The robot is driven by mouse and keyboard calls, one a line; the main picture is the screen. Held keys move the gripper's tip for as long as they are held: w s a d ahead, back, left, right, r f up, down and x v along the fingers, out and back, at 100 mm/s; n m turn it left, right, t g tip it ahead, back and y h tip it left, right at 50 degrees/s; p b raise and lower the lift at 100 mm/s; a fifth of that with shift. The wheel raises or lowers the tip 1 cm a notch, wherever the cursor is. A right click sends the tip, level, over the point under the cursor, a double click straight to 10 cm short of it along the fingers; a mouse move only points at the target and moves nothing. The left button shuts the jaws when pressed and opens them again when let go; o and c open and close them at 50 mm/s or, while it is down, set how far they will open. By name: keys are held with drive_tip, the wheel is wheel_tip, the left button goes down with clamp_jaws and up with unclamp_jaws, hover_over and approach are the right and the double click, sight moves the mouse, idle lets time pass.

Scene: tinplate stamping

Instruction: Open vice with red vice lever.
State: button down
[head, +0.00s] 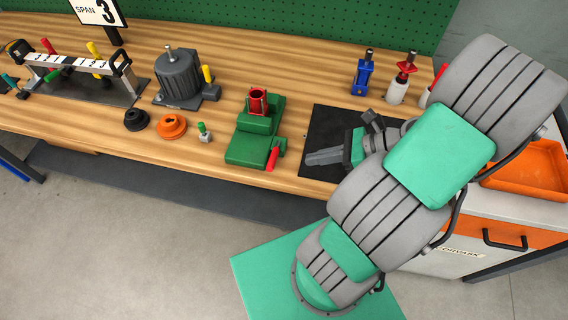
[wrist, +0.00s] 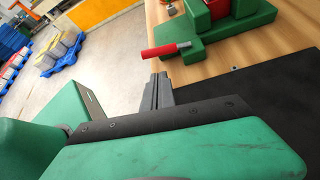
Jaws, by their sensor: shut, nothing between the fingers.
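The green vice (head: 250,140) stands on the wooden bench, with a red cylindrical part (head: 258,101) at its jaws. Its red vice lever (head: 272,158) sticks out at the front right corner, toward the bench's front edge. In the wrist view the lever (wrist: 166,49) points left from the green vice body (wrist: 235,25). My gripper (head: 308,158) is to the right of the lever, over the black mat, shut and empty. In the wrist view its fingertips (wrist: 158,78) are close together, just below the lever and apart from it.
The black mat (head: 325,125) lies right of the vice. A grey motor (head: 178,76), an orange ring (head: 171,126) and a black ring (head: 136,119) are to the left. A blue tool (head: 361,76) and a red-topped bottle (head: 399,85) stand behind the mat.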

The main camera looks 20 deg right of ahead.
sight(274, 155)
drive_tip(key=x, duration=1)
drive_tip(key=shift+b, duration=0.35)
drive_tip(key=shift+w+r, duration=0.1)
drive_tip(key=shift+r, duration=0.05)
